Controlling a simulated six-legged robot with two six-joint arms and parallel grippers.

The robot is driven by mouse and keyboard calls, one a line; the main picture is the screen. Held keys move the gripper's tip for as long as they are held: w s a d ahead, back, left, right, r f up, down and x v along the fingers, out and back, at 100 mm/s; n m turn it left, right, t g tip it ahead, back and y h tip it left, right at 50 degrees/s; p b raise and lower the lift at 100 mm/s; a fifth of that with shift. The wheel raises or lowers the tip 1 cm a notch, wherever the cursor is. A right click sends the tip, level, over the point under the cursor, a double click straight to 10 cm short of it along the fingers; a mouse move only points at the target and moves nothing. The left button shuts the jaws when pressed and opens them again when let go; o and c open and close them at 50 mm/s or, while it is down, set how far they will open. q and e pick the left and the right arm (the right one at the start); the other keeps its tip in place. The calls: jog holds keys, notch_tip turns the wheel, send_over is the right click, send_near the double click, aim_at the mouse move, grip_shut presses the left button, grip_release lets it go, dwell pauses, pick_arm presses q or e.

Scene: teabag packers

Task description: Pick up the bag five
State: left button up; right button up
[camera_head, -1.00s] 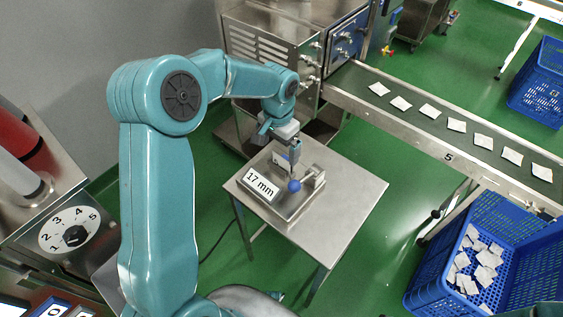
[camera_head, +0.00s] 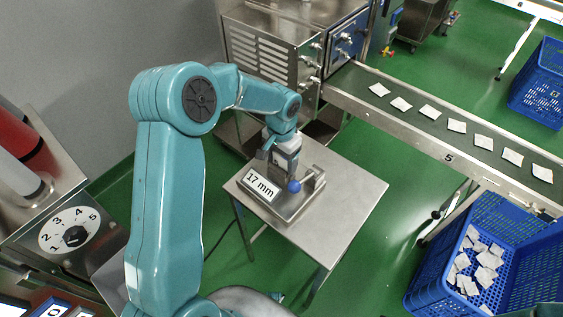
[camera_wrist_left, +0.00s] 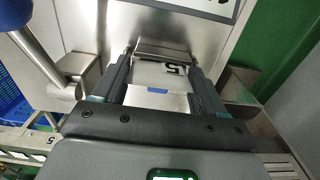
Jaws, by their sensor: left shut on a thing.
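In the head view the left gripper (camera_head: 286,178) points down at the steel gauge stand (camera_head: 300,209) labelled 17 mm. The gripper hides the bag there. I cannot tell whether the bag is clear of the stand. My right gripper is not in view.
The stand, with its blue-knobbed lever (camera_head: 294,187), is on a small steel table (camera_head: 353,190). A conveyor (camera_head: 430,130) carries several bags at right. A blue crate (camera_head: 423,283) with loose bags stands at lower right. A numbered dial (camera_head: 70,231) is at left.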

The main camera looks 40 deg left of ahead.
aim_at(281, 157)
pick_arm(q)
jog(key=shift+r, duration=0.1)
notch_tip(281, 157, up, 20)
jog(key=shift+f+p, duration=0.1)
jog(key=shift+p, duration=0.8)
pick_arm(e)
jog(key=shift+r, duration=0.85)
